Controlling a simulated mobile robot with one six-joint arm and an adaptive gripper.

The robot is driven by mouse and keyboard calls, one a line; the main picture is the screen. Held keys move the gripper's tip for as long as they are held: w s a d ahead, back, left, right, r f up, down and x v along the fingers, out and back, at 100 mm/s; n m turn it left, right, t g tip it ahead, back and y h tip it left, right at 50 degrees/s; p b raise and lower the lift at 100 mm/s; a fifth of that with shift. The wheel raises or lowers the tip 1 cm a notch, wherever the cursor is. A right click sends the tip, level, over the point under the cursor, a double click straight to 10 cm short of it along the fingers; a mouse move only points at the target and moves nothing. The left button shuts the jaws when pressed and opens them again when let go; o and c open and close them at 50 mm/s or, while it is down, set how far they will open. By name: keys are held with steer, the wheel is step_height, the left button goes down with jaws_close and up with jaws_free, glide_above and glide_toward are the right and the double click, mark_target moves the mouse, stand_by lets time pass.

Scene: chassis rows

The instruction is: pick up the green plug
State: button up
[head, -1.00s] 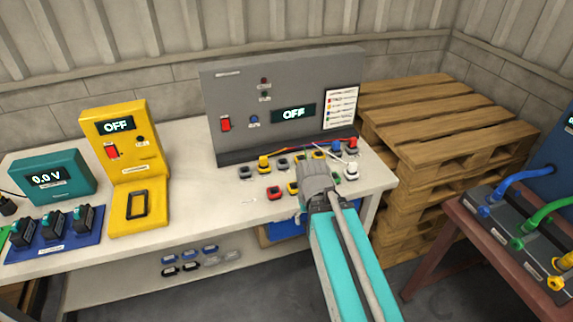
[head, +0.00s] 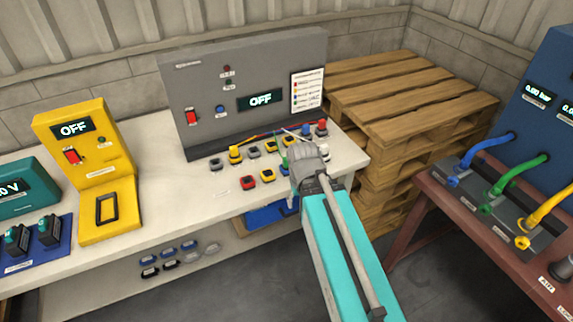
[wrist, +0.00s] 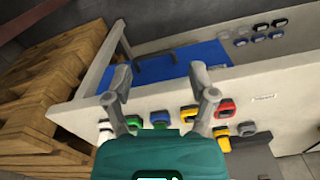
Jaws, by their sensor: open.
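A small green plug (head: 284,163) shows in the head view on the white bench, just left of my gripper (head: 307,158), which partly hides it. In the wrist view the green plug (wrist: 134,121) stands close beside my left-hand finger, next to a blue plug (wrist: 160,119). My gripper (wrist: 160,76) is open, its two fingers wide apart, with nothing held between them. It is over the front right part of the bench. In the head view its fingertips are hard to make out.
Yellow (wrist: 188,113) and red (wrist: 225,107) plugs stand near the right-hand finger. A grey panel (head: 240,90) stands behind. Wooden pallets (head: 400,95) are right of the bench. A red-brown bench (head: 450,225) with hoses, one green (head: 510,185), stands further right.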

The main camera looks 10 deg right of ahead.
stand_by(0.5)
steer(key=shift+d, duration=0.1)
step_height(320, 180, up, 9)
steer(key=m+p, duration=0.9)
steer(key=m, duration=0.6)
glide_above(287, 158)
steer(key=shift+s+f, duration=0.1)
steer(key=shift+f, duration=0.05)
steer(key=shift+f, duration=0.1)
step_height(287, 158, down, 8)
steer(key=b, duration=0.9)
steer(key=shift+f, duration=0.2)
steer(key=shift+f, duration=0.15)
steer(key=shift+f+b, duration=2.45)
steer(key=shift+b, duration=0.1)
